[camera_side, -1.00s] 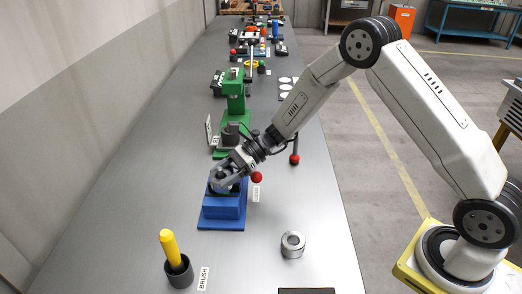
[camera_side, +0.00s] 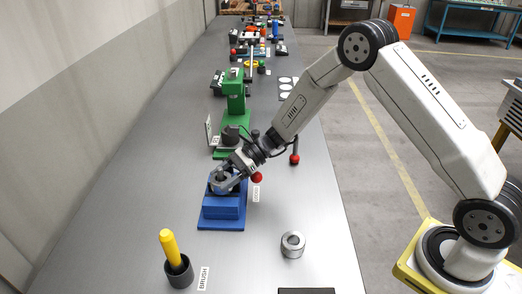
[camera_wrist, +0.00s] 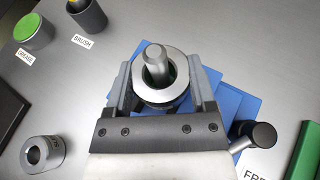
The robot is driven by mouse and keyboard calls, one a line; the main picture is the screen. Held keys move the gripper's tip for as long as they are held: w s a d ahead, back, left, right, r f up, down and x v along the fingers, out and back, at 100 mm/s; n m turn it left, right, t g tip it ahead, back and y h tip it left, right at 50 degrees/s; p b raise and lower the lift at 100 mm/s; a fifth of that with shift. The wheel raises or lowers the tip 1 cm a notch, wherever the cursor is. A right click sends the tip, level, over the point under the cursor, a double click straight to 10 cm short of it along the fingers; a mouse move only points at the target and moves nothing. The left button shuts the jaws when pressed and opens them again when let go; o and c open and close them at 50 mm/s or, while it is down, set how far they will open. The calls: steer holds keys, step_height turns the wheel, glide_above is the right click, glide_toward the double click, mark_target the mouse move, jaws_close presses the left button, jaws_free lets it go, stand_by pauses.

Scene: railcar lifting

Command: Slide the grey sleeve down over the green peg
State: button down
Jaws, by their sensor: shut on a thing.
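My gripper (camera_side: 222,182) is over the blue block (camera_side: 224,210) and shut on the grey sleeve. In the wrist view, the sleeve (camera_wrist: 164,97) is a bright metal ring between the two fingers of my gripper (camera_wrist: 160,88). A peg (camera_wrist: 155,58) with a grey rounded top stands up through the sleeve's hole, with a dark greenish part below it. The sleeve is around the peg; its lower end and how far down it sits are hidden.
A second loose metal ring (camera_side: 292,244) stands on the bench at right. A dark cup (camera_side: 179,272) with a yellow-handled brush is at front left. A green press (camera_side: 235,105) stands behind the blue block. A red-knobbed lever (camera_side: 295,158) is to the right.

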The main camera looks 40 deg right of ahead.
steer(key=shift+f, duration=0.25)
stand_by(0.3)
jaws_free()
steer(key=shift+d, duration=0.1)
steer(key=v, duration=0.7)
steer(key=shift+d, duration=0.3)
steer(key=shift+s+r, duration=0.1)
steer(key=shift+s, duration=0.05)
